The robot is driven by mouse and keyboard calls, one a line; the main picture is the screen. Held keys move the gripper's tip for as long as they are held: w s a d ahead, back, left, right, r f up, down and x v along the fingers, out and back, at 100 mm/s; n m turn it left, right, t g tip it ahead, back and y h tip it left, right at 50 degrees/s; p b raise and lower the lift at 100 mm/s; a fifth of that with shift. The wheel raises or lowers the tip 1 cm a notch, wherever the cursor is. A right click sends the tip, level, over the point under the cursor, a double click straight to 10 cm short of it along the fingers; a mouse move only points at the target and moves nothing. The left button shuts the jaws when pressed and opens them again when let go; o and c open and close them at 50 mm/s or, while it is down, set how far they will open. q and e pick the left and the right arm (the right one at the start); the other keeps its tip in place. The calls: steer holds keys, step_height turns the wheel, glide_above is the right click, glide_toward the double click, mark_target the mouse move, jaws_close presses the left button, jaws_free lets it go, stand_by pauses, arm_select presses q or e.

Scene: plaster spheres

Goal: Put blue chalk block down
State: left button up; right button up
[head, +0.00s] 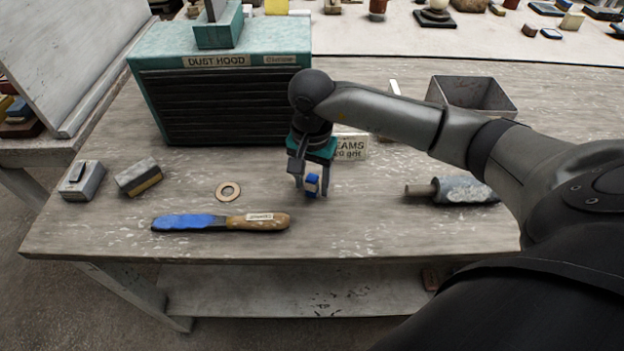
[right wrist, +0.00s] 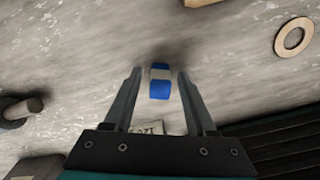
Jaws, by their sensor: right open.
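The blue chalk block (head: 312,184) is small, with a pale band round its middle, and is at the middle of the workbench (head: 390,225). My right gripper (head: 311,190) points down over it, with a finger on either side. In the right wrist view the block (right wrist: 160,90) lies between the fingertips of my open right gripper (right wrist: 159,72), with a gap on both sides. It appears to rest on the bench top. My left gripper is not in view.
A teal dust hood (head: 220,85) stands behind, left of my right arm. A roller (head: 465,190) and a metal bin (head: 473,95) are right. The front middle is clear.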

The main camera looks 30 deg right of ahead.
mark_target(312, 178)
steer(key=shift+r, duration=0.2)
step_height(312, 178, up, 12)
steer(key=p, duration=0.1)
steer(key=shift+p, duration=0.35)
stand_by(0.3)
